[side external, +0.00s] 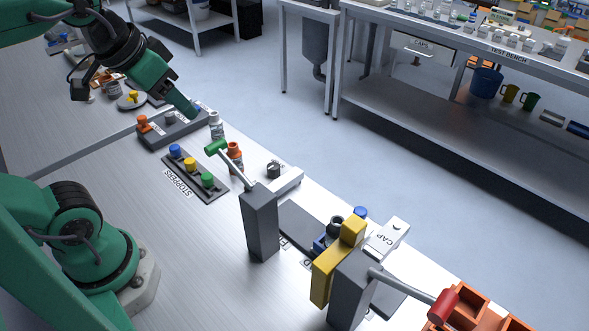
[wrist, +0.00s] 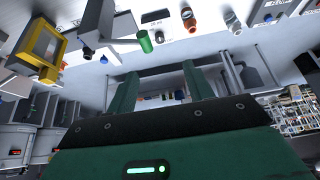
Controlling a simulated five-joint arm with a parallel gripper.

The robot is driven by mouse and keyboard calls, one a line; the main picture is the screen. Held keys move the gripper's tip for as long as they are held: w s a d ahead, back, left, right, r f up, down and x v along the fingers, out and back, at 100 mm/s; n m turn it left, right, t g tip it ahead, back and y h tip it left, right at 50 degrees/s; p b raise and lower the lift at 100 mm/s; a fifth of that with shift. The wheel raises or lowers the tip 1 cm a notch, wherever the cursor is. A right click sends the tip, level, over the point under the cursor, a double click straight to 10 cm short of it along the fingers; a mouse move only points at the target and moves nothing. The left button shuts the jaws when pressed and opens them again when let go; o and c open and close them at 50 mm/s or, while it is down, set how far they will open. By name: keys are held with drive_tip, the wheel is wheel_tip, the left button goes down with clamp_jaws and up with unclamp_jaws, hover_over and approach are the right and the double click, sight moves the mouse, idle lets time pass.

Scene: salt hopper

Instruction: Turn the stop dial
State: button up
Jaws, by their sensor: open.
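No part in view carries a readable stop-dial label, so I cannot tell for certain which one is the dial. A round grey disc with a yellow knob (side external: 132,97) lies at the far left of the bench in the side external view, behind my arm, and could be it. My gripper (side external: 188,108) is above the far part of the bench, to the right of that disc. In the wrist view its two green fingers stand apart with nothing between them (wrist: 160,72). The gripper touches nothing that I can see.
A green-handled lever (side external: 216,147) stands on a grey post. A red-handled lever (side external: 443,305) and a yellow block (side external: 325,275) are nearer. A stopper rack (side external: 208,194) lies left of the green lever.

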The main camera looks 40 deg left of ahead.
drive_tip(key=w, duration=0.2)
drive_tip(key=m+g, duration=0.6)
drive_tip(key=m, duration=0.3)
hover_over(274, 166)
wheel_tip(274, 166, down, 18)
drive_tip(key=shift+f, duration=0.1)
drive_tip(key=shift+f, duration=0.1)
drive_tip(key=shift+f, duration=3.8)
drive_tip(key=c, duration=1)
